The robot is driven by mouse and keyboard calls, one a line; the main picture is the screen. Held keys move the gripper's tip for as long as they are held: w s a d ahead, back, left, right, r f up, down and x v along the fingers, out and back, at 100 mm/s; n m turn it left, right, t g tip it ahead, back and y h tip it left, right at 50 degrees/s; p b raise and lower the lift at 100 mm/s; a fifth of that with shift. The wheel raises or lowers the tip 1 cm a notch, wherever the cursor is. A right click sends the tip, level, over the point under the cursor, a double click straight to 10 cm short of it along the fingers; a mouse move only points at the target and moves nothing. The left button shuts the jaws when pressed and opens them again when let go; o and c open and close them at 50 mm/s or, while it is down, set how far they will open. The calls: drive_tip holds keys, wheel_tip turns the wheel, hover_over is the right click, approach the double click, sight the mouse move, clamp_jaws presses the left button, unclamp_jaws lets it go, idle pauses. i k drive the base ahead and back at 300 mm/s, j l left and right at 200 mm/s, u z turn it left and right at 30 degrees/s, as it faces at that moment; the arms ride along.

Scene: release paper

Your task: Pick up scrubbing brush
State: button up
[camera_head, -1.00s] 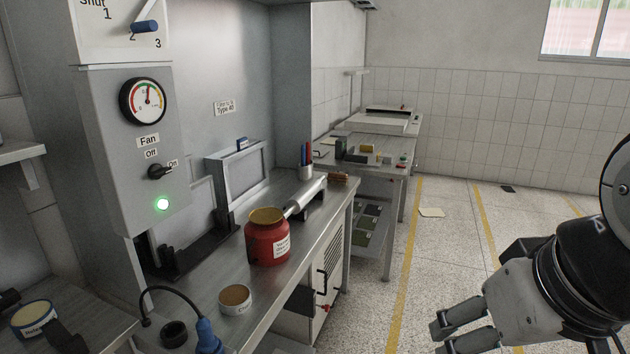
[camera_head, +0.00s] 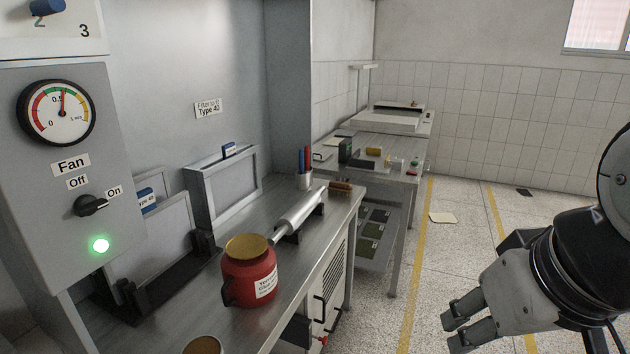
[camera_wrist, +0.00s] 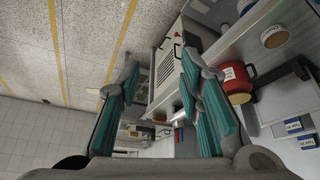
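A small brown object that looks like the scrubbing brush (camera_head: 341,186) lies on the far right end of the metal bench, just beyond the roller. It is small and its details are hard to make out. My gripper (camera_head: 450,332) is at the lower right, over the floor to the right of the bench and well apart from the brush. In the wrist view my gripper (camera_wrist: 160,75) has its two teal-padded fingers spread, with nothing held between them.
On the metal bench (camera_head: 220,325) stand a red pot (camera_head: 250,275), a metal roller (camera_head: 301,212) and a cup of coloured markers (camera_head: 304,178). A second table (camera_head: 395,172) with small items is behind.

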sight(343, 189)
drive_tip(key=i+l, duration=0.25)
drive_tip(key=i, duration=0.3)
drive_tip(key=i+l+u, duration=0.1)
drive_tip(key=i+l, duration=0.15)
drive_tip(key=i, duration=0.3)
drive_tip(key=i+l, duration=0.3)
drive_tip(key=i, duration=0.2)
drive_tip(key=i+l+u, duration=0.1)
drive_tip(key=i+l, duration=0.2)
drive_tip(key=i, duration=0.25)
drive_tip(key=i+l, duration=0.35)
drive_tip(key=i, duration=0.2)
